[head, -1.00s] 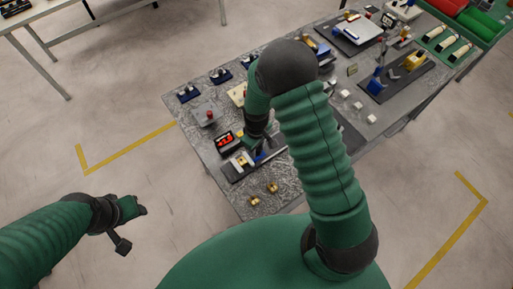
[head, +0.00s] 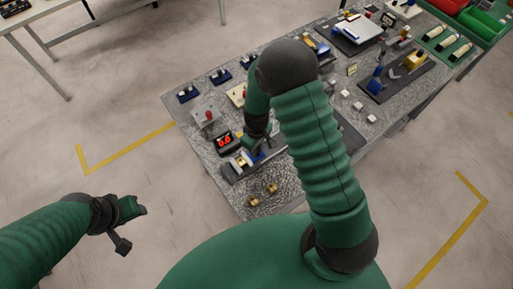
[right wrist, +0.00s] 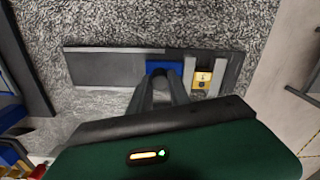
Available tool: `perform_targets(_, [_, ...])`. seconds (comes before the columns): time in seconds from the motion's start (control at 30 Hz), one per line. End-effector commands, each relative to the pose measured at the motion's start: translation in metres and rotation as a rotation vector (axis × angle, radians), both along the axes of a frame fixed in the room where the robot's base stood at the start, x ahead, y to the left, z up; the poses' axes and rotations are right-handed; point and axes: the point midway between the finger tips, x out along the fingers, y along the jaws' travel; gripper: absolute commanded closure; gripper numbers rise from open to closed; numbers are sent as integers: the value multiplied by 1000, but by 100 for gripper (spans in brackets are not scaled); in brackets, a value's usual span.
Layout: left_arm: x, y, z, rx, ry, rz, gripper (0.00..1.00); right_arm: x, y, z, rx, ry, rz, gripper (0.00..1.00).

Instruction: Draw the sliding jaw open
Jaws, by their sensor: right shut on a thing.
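The measuring device is a dark grey rail (right wrist: 105,68) lying flat on the table. It carries a blue sliding jaw (right wrist: 160,67), with a yellow block (right wrist: 203,79) between light grey upright pieces to the right of it. My right gripper (right wrist: 164,78) is shut on the blue jaw, its fingers hiding part of it. The device also shows in the head view, by its rail (head: 231,174), with my right gripper (head: 264,147) over it, partly hidden by my arm. My left gripper (head: 138,208) is away from the table over the floor, its fingers too small to judge.
A small display with red digits (head: 224,140) stands beside the rail. Two brass pieces (head: 262,194) lie near the table corner. A grey box with a red knob (head: 207,115) stands behind. The rail's left part is bare in the wrist view.

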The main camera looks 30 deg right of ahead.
Motion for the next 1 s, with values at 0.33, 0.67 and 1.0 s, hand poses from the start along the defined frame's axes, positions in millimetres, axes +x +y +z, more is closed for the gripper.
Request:
perform_targets(0.33, [0, 0, -3, 0, 0, 0, 55, -2, -10, -4, 2, 10, -3, 100])
perform_targets(0.67, [0, 0, -5, 0, 0, 0, 55, 2, -35, -3, 2, 10, -1, 100])
perform_targets(1.0, [0, 0, -5, 0, 0, 0, 55, 3, -35, -2, 2, 5, -1, 68])
